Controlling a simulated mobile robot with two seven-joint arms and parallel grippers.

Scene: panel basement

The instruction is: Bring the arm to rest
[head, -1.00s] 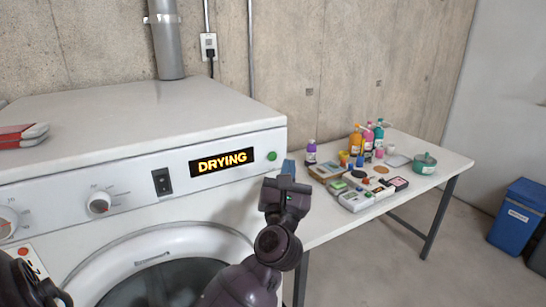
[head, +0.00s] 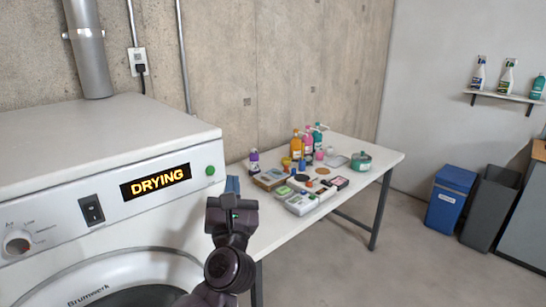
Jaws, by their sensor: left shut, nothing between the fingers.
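My left gripper (head: 232,204) is raised in front of the right front edge of the dryer (head: 95,145), near the corner of the table. It is shut and holds nothing. The dryer's display (head: 156,181) reads "DRYING", with a green button (head: 210,170) to its right and a black rocker switch (head: 91,209) to its left. The round door (head: 110,280) shows at the bottom left, partly cut off by the frame. My right gripper does not show.
A white table (head: 285,232) right of the dryer bears bottles, boxes and a green pot (head: 361,161). A blue bin (head: 450,198) and a grey bin (head: 490,208) stand at the right. A wall shelf (head: 500,97) holds bottles. The floor between table and bins is clear.

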